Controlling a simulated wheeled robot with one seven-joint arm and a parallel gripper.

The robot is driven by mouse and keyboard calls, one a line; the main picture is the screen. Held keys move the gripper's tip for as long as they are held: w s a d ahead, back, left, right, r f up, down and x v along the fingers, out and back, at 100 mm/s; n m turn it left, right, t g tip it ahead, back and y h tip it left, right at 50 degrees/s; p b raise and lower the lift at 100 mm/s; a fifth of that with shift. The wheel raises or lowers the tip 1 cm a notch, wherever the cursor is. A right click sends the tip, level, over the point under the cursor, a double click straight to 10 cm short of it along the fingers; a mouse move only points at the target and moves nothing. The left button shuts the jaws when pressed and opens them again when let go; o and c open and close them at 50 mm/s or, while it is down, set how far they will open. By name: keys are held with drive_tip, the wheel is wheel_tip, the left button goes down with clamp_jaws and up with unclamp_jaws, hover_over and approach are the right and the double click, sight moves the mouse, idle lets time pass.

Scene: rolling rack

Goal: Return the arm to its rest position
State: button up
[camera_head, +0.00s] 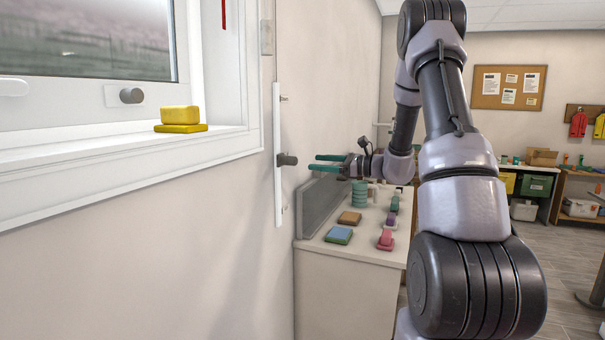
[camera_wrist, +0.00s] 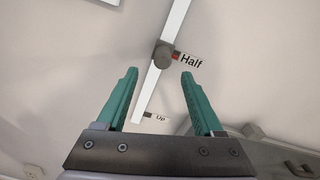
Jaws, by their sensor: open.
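My arm (camera_head: 458,190) reaches forward from the lower right in the head view and bends down toward the wall. My gripper (camera_head: 328,163) points left at a white vertical rail with a dark knob (camera_head: 287,160). Its green fingers are apart with nothing between them. In the wrist view my gripper (camera_wrist: 158,98) shows both fingers spread, and the grey knob (camera_wrist: 163,56) is beyond the fingertips, apart from them. The knob sits on the white rail (camera_wrist: 150,93) beside a label reading "Half". A label reading "Up" is near the rail's end.
A white cabinet (camera_head: 345,266) below my gripper carries a green stack (camera_head: 359,194) and several small coloured blocks. A windowsill at left holds a yellow block (camera_head: 180,115). Shelves with bins (camera_head: 536,186) stand at the back right, with open floor before them.

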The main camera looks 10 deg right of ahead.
drive_tip(key=s+a+r+n+g+h, duration=0.25)
drive_tip(key=s+a+n+g, duration=0.2)
drive_tip(key=s, duration=0.45)
drive_tip(key=s+a+r+n+g+h, duration=0.2)
drive_tip(key=s+a+r+n+g, duration=0.25)
drive_tip(key=s, duration=0.55)
drive_tip(key=s+d+r+n+t+h, duration=0.1)
drive_tip(key=s+d+n+t+h, duration=0.2)
drive_tip(key=s, duration=0.4)
drive_tip(key=s+d+r+n+t+h, duration=0.2)
drive_tip(key=s+d+n+t+h, duration=0.1)
drive_tip(key=s+n+h, duration=0.2)
drive_tip(key=shift+s+d+r+n, duration=0.15)
drive_tip(key=shift+s+d+n, duration=0.2)
drive_tip(key=shift+s, duration=0.8)
